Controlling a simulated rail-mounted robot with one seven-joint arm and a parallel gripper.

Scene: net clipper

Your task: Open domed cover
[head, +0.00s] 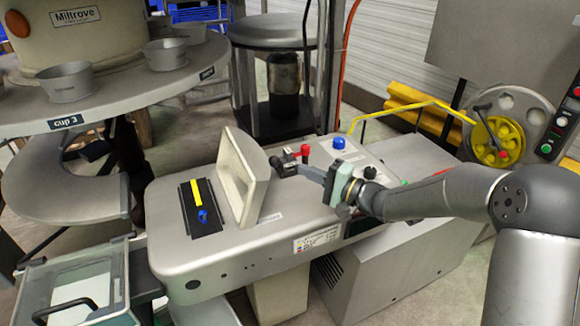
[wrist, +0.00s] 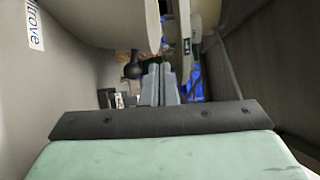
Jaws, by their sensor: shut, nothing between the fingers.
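A cream D-shaped cover (head: 241,178) with a rounded edge stands tilted up on the grey machine top (head: 275,228); I take it as the domed cover. My gripper (head: 282,169) is shut and empty, at the right side of the cover near its upper edge. I cannot tell whether they touch. In the wrist view my closed fingers (wrist: 160,84) point away from the camera, just below a pale rounded edge (wrist: 152,26). To the left of the cover lies a black plate (head: 201,208) with a yellow strip and a blue part.
Red (head: 305,152) and blue (head: 338,142) knobs stand on the machine behind my gripper. A round table with grey cups (head: 166,54) is at the upper left. A yellow wheel (head: 497,142) is at the right, and a clear-sided bin (head: 78,288) is at the lower left.

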